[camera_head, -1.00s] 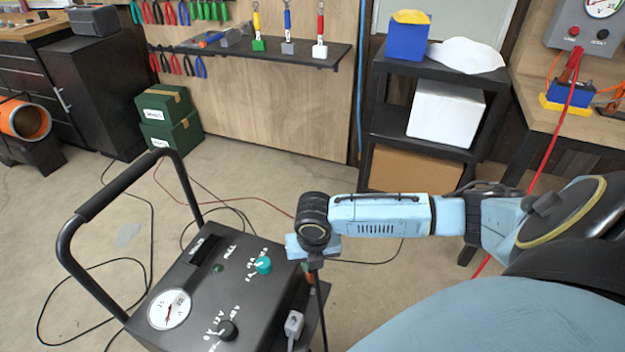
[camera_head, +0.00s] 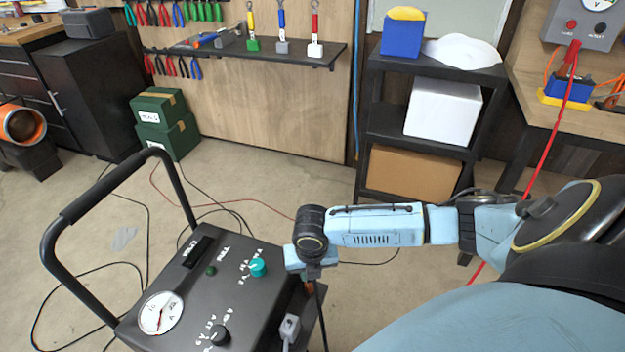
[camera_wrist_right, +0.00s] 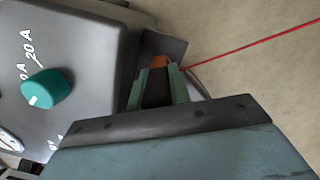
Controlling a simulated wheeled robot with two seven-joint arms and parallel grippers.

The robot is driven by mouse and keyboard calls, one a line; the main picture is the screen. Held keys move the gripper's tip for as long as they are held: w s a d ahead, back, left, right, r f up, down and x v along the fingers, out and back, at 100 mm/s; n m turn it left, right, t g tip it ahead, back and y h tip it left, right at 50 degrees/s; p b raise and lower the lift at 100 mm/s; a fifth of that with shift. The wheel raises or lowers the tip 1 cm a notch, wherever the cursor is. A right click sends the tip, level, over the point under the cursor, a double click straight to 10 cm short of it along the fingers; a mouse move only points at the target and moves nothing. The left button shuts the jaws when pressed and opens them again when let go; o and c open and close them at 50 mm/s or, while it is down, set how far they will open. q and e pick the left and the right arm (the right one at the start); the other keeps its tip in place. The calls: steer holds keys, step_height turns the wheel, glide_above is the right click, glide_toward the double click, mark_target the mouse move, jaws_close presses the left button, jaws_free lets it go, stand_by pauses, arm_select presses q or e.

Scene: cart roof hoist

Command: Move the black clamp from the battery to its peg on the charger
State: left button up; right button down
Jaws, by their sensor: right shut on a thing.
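The charger (camera_head: 232,303) is a dark grey box with a dial, knobs and a tall black handle. It stands at the lower left of the head view, and its teal knob (camera_wrist_right: 46,89) shows in the wrist view. My right gripper (camera_head: 312,278) is at the charger's right side. In the wrist view its greenish fingers (camera_wrist_right: 158,92) are shut on the black clamp (camera_wrist_right: 157,93). A black cable hangs below the gripper in the head view. An orange-brown part (camera_wrist_right: 159,62) shows just beyond the fingertips; I cannot tell whether it is clamp or peg. My left gripper is out of view.
A grey connector (camera_head: 290,327) sits on the charger's right edge. A red cable (camera_head: 548,150) runs down from the bench at right, where a blue block (camera_head: 570,88) sits on yellow. Several cables lie on the floor. A black shelf unit (camera_head: 415,135) stands behind my arm.

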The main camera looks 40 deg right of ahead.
arm_select(q)
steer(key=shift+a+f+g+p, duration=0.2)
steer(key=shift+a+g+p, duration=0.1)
steer(key=shift+p, duration=0.25)
arm_select(e)
steer(key=shift+w+a+f, duration=0.1)
steer(key=shift+a+f, duration=0.1)
steer(key=shift+a, duration=0.25)
arm_select(q)
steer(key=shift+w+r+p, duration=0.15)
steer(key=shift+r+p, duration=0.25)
steer(key=shift+p, duration=0.35)
arm_select(e)
steer(key=shift+r, duration=0.3)
steer(key=shift+f, duration=0.2)
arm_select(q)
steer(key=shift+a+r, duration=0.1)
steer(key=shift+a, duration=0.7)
arm_select(e)
steer(key=shift+f, duration=0.15)
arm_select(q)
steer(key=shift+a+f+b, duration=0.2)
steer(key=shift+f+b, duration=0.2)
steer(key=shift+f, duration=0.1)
arm_select(e)
steer(key=shift+f, duration=1.25)
steer(key=c, duration=1.2)
jaws_free()
